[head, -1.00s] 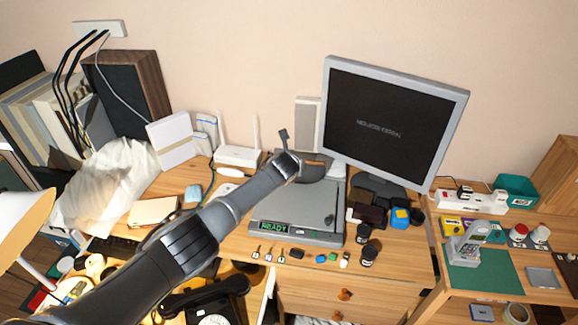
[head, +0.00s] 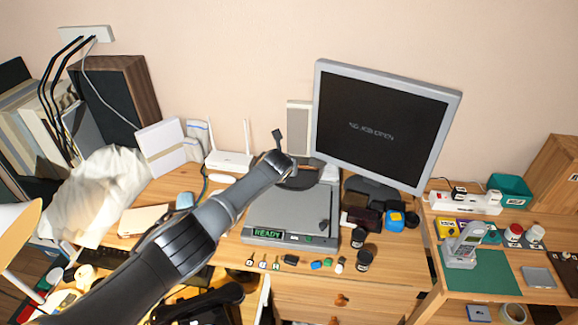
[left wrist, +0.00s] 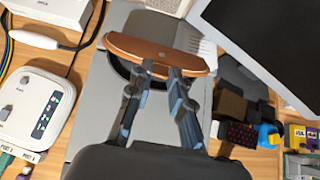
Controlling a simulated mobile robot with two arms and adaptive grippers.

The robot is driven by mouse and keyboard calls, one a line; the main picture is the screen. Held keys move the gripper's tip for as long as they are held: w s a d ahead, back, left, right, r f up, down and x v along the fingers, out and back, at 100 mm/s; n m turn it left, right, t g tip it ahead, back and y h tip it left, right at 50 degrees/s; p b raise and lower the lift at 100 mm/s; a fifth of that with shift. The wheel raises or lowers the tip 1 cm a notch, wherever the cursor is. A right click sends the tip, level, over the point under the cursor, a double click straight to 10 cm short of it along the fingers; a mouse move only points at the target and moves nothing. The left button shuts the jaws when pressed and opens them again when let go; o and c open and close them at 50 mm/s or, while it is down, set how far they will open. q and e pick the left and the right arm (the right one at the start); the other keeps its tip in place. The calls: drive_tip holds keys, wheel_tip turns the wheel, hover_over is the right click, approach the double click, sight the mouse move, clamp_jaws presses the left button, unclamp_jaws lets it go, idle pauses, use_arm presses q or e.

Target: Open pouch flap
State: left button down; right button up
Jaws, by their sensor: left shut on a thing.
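The pouch's brown, rounded flap (left wrist: 130,47) shows in the left wrist view, with a small stud near its middle. A dark curved part of the pouch (left wrist: 121,73) shows below it, on a grey flat-topped machine (left wrist: 97,100). My left gripper (left wrist: 160,70) is shut on the flap's near edge, its two fingertips meeting the flap close to the stud. In the head view my left gripper (head: 289,168) reaches the pouch at the back of the machine (head: 290,212), and its hand hides part of the pouch. My right gripper is not in view.
A monitor (head: 385,125) stands close to the right of the pouch. A white router (head: 229,160) stands to the left. Small keys and tags (head: 262,264) lie in front of the machine, and dark jars (head: 359,238) stand at its right.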

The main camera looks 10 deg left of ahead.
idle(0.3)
use_arm(q)
drive_tip(key=c, duration=1.2)
unclamp_jaws()
drive_tip(key=v, duration=1.2)
